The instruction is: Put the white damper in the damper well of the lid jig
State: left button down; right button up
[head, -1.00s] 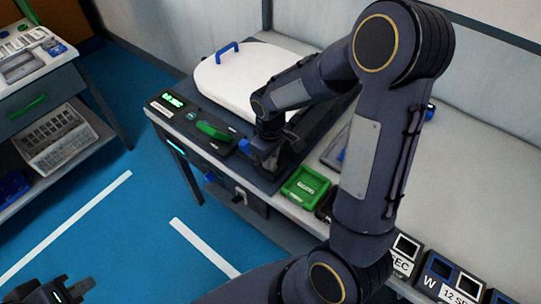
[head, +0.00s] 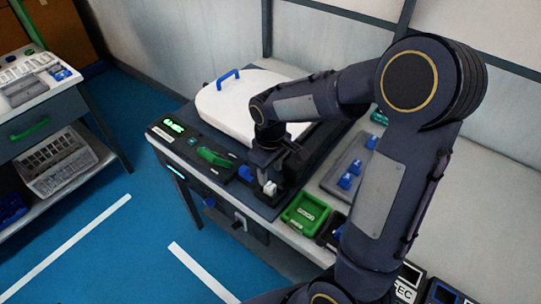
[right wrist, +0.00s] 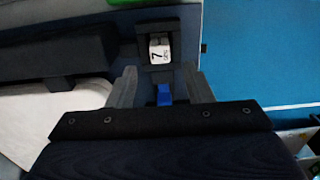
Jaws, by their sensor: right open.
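The white damper (head: 269,187) shows just below my right gripper (head: 272,166) in the head view. My left gripper is out of view.
A white lid (head: 245,103) with a blue handle lies on the jig. A green bin (head: 305,212) and a grey tray (head: 341,160) with blue pieces stand to the right. A green handle (head: 215,157) is on the left front. Blue floor lies in front of the bench.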

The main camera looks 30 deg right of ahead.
aim_at(270, 186)
notch_tip(270, 186, up, 6)
jog(key=s+a+r+m+t+y, duration=0.1)
jog(key=s+a+m+t+y, duration=0.1)
jog(key=s, duration=0.6)
jog(key=s+a+r+m+t+y, duration=0.1)
jog(key=s+a+r+m+t, duration=0.1)
jog(key=s, duration=0.7)
jog(key=shift+r+m+t+y, duration=0.2)
jog(key=shift+m+t+y, duration=0.2)
jog(key=shift+m+t, duration=0.6)
jog(key=shift+c, duration=0.3)
